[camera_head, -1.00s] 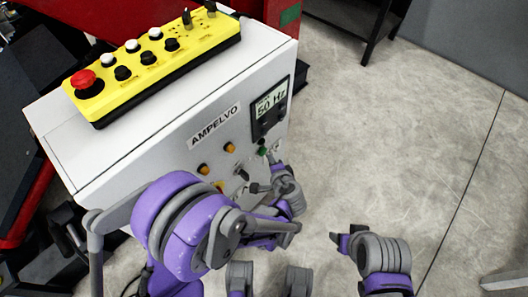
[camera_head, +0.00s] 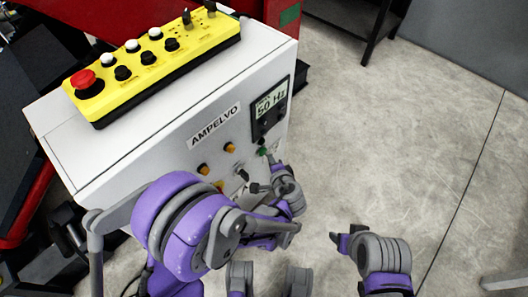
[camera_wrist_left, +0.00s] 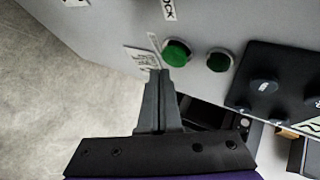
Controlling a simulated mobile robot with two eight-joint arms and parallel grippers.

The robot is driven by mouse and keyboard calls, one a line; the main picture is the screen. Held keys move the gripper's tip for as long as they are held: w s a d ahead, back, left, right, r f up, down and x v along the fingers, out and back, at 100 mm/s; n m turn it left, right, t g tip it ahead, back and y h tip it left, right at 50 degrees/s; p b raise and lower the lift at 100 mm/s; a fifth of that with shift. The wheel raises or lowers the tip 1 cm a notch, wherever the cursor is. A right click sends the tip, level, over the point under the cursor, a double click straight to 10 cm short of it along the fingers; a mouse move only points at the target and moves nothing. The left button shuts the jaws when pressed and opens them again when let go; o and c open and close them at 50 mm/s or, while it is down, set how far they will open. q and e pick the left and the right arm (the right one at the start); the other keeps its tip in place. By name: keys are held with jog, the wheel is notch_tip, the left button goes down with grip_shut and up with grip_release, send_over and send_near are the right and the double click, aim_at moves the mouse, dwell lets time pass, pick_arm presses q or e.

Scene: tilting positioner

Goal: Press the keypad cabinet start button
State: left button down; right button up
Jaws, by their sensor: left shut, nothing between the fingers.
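The keypad cabinet (camera_head: 150,160) is a white box labelled AMPELVO, with buttons on its sloping front panel. In the left wrist view a bright green button (camera_wrist_left: 177,53) sits beside a small label, with a darker green button (camera_wrist_left: 219,61) to its right. A green button (camera_head: 262,151) also shows in the head view. My left gripper (camera_wrist_left: 161,73) is shut and empty. Its tips are at the lower left edge of the bright green button; I cannot tell whether they touch it. In the head view the left gripper (camera_head: 271,161) is at the panel. My right gripper (camera_head: 340,239) is over the floor, apart from the cabinet.
A yellow control box (camera_head: 150,60) with a red emergency stop (camera_head: 84,79) lies on the cabinet top. A display unit with knobs (camera_head: 270,108) is on the panel near the green buttons. The concrete floor (camera_head: 400,150) to the right is clear.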

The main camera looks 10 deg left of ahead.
pick_arm(q)
jog(key=shift+w+a, duration=0.25)
jog(key=shift+a, duration=0.15)
jog(key=shift+w+a, duration=0.3)
jog(key=shift+a, duration=0.05)
dwell(0.9)
dwell(0.4)
jog(key=shift+s+d, duration=0.55)
jog(key=shift+d, duration=0.15)
jog(key=s+d, duration=0.1)
jog(key=d, duration=0.1)
jog(key=s+d, duration=0.2)
jog(key=shift+d, duration=0.1)
dwell(1.0)
